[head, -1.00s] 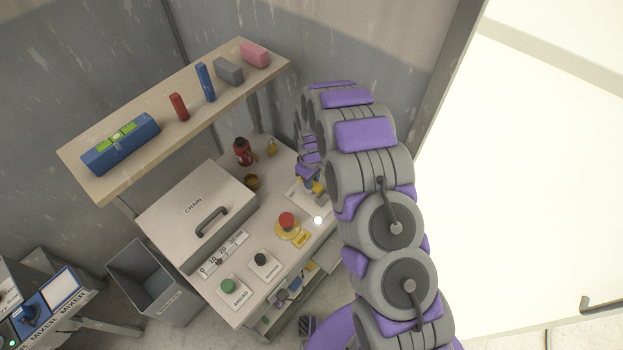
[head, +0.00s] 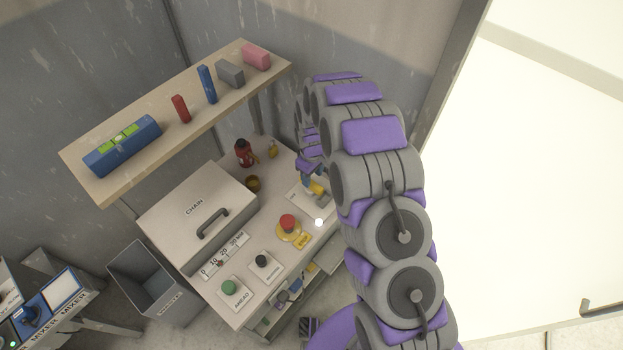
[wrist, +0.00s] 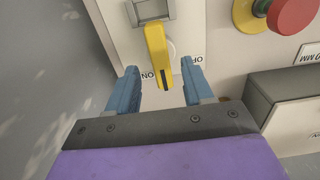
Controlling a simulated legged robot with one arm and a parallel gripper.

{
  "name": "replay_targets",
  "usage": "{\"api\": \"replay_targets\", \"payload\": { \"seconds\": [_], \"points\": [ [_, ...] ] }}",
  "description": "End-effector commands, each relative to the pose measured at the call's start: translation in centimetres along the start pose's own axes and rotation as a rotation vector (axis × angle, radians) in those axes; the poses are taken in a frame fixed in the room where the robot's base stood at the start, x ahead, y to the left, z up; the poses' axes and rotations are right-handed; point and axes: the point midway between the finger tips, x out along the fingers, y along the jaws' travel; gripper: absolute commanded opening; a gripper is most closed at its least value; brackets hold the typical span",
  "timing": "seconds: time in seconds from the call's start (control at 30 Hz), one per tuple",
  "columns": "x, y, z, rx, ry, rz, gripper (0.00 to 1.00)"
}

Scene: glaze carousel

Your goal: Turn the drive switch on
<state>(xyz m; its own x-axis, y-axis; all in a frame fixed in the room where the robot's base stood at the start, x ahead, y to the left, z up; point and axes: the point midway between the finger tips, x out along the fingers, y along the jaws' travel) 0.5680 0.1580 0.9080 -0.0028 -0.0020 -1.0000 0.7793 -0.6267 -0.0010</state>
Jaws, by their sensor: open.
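The drive switch (wrist: 157,55) is a yellow lever with a dark stripe, hinged on a grey bracket on a pale plate. In the wrist view an upside-down ON label (wrist: 150,76) sits left of its end and an OFF label (wrist: 196,60) to its right. My gripper (wrist: 160,78) is open. Its two blue fingers stand on either side of the lever's free end, with gaps on both sides; whether either touches it I cannot tell. In the head view the switch (head: 317,187) is small and partly hidden by my arm.
A red stop button (head: 288,221) on a yellow base is close by, also in the wrist view (wrist: 292,14). The chain box (head: 196,212), black button (head: 262,261) and green button (head: 229,287) stand left. A shelf (head: 150,150) with blocks overhangs the back.

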Motion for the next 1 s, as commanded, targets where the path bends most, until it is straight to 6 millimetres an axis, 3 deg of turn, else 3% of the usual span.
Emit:
{"api": "replay_targets", "payload": {
  "seconds": [0.03,0.3,0.5,0.7,1.0],
  "points": [
    [-1.5,0.1,-0.2,0.000,0.006,0.004,0.51],
    [-7.6,0.1,-0.3,0.000,0.007,0.006,0.51],
    [-11.3,0.1,-0.4,0.001,0.006,0.005,0.51],
    [-13.2,0.1,-0.4,0.001,0.004,0.004,0.51],
    [-13.5,0.0,-0.3,0.001,0.001,0.002,0.51]
  ]
}}
